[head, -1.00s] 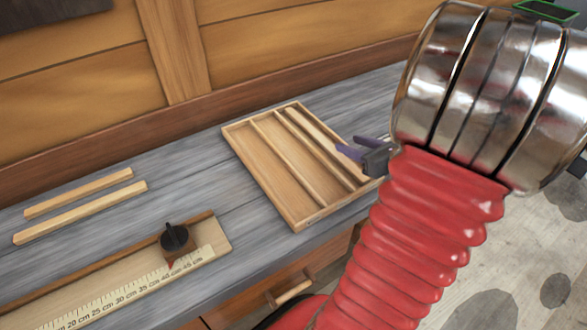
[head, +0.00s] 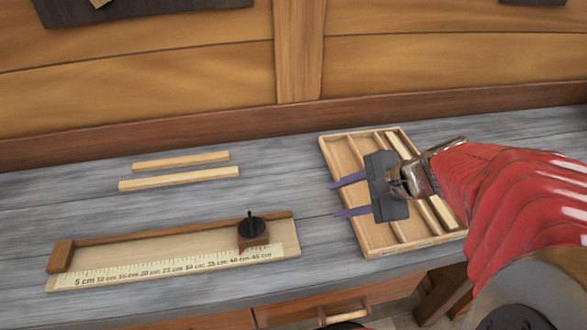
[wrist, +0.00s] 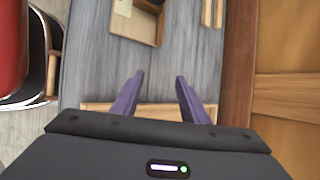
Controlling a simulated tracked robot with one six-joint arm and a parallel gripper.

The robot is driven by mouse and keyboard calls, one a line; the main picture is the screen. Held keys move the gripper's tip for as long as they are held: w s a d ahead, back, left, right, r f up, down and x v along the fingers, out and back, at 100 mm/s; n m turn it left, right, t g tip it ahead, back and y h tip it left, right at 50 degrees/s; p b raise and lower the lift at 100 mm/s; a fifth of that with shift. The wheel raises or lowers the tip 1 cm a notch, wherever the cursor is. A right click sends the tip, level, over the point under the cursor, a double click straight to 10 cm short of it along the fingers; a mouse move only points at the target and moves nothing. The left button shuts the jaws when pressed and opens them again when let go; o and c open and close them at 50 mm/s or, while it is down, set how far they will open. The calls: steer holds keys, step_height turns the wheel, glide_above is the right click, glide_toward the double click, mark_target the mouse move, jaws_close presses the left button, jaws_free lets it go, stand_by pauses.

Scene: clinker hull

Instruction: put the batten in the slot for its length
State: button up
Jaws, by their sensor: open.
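Two loose pale wooden battens lie on the grey bench at the left in the head view, a shorter one behind (head: 181,160) and a longer one in front (head: 179,179). Parts of them show in the wrist view (wrist: 212,12). The slotted wooden tray (head: 416,246) lies at the right, with dividers running front to back. A batten (head: 442,212) lies in its right-hand slot, partly hidden by my arm. My gripper (head: 333,200) is open and empty above the tray, its purple fingers pointing left. In the wrist view (wrist: 160,76) nothing is between the fingers.
A measuring board (head: 160,247) with a centimetre scale lies at the front left of the bench. A dark-knobbed stop (head: 252,232) stands near its right end. Bare bench lies between the board and the tray. A wooden wall (head: 170,90) rises behind.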

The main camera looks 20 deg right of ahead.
steer(key=s+a+r+n+h, duration=0.2)
steer(key=s+a+n, duration=0.1)
steer(key=n, duration=0.6)
steer(key=s+a+r+n+g+h, duration=0.1)
steer(key=s+a+r+n+h, duration=0.1)
steer(key=a+n, duration=0.4)
steer(key=s+r+n, duration=0.1)
steer(key=s+n, duration=0.1)
steer(key=n, duration=0.1)
steer(key=shift+s+r+h, duration=0.25)
steer(key=shift+h, duration=0.15)
